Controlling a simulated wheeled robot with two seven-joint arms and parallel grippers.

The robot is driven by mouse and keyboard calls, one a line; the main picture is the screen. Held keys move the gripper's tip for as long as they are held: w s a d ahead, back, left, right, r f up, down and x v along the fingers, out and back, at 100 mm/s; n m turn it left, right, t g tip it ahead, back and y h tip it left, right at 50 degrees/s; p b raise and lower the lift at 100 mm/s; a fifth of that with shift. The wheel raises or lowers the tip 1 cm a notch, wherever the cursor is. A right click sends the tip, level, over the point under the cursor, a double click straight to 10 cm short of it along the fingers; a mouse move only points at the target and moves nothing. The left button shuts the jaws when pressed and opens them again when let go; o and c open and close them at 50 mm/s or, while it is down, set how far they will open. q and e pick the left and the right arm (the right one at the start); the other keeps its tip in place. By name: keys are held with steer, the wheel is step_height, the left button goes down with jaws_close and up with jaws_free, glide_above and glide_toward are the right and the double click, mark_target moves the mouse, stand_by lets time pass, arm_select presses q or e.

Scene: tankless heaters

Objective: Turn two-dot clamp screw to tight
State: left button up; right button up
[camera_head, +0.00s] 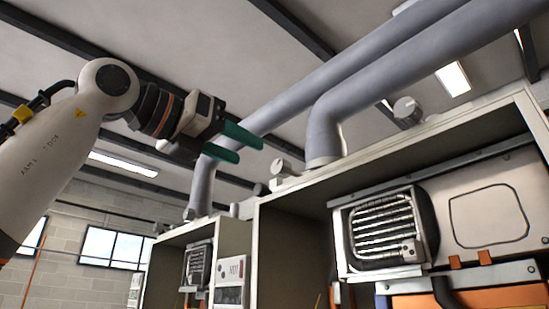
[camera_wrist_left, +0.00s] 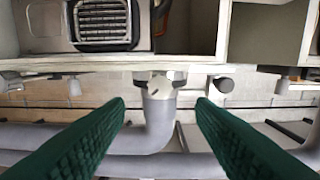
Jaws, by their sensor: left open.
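My left gripper (camera_head: 250,150) is raised in the upper left-centre of the head view, its two green fingers apart and empty. In the left wrist view the open fingers (camera_wrist_left: 161,103) flank a metal clamp with a screw head (camera_wrist_left: 156,85), on a grey pipe at the cabinet edge. The clamp lies beyond the fingertips, with no contact visible. In the head view, round screw knobs stand on the cabinet tops, one at right (camera_head: 406,109) and one near the middle (camera_head: 281,167). Dot marks are too small to make out. My right gripper is not in view.
Large grey pipes (camera_head: 325,120) rise from the cabinet tops and run toward the upper right. An open heater cabinet (camera_head: 300,225) with a grille unit (camera_head: 385,228) fills the right side. A smaller heater cabinet (camera_head: 232,236) stands farther left. Open air surrounds my left gripper.

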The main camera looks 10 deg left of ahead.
mark_target(276, 165)
arm_select(q)
steer(key=p+x, duration=0.2)
steer(key=x, duration=0.4)
steer(key=shift+w+d+r, duration=0.1)
steer(key=shift+w+d, duration=0.1)
steer(key=shift+w, duration=0.15)
steer(key=shift+w+d, duration=0.35)
steer(key=shift+w, duration=0.2)
steer(key=shift+c, duration=0.3)
steer(key=c, duration=0.9)
